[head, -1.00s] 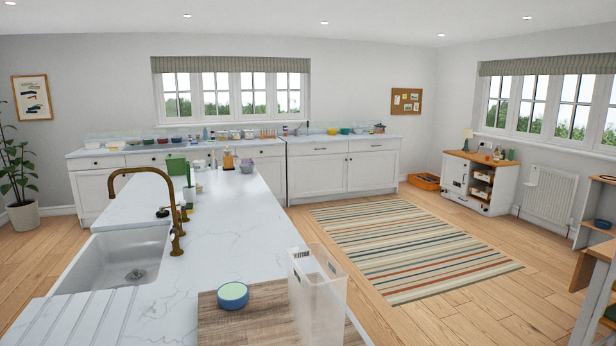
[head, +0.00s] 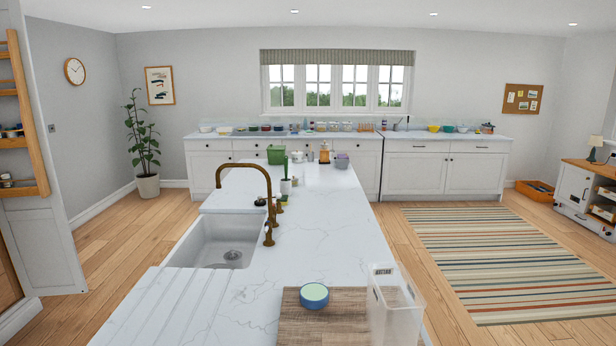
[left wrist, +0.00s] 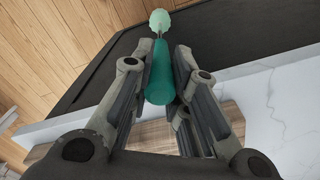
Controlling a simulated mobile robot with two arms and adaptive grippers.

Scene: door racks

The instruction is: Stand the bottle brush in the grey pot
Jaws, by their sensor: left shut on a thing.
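The bottle brush (left wrist: 159,80) shows in the left wrist view, with a teal handle, a thin neck and a pale green round head at the far end. My left gripper (left wrist: 161,88) is shut on its teal handle, and the head points away from the gripper. In the head view, a small pale pot (head: 286,187) stands on the island beyond the tap, with a green upright thing at it. At this size I cannot tell for sure whether it is the grey pot. Neither gripper shows in the head view.
The white island (head: 335,225) has a sink (head: 215,240) and a brass tap (head: 245,168). At its near end are a wooden board (head: 340,328), a blue-green round tub (head: 314,295) and a clear bin (head: 398,310).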

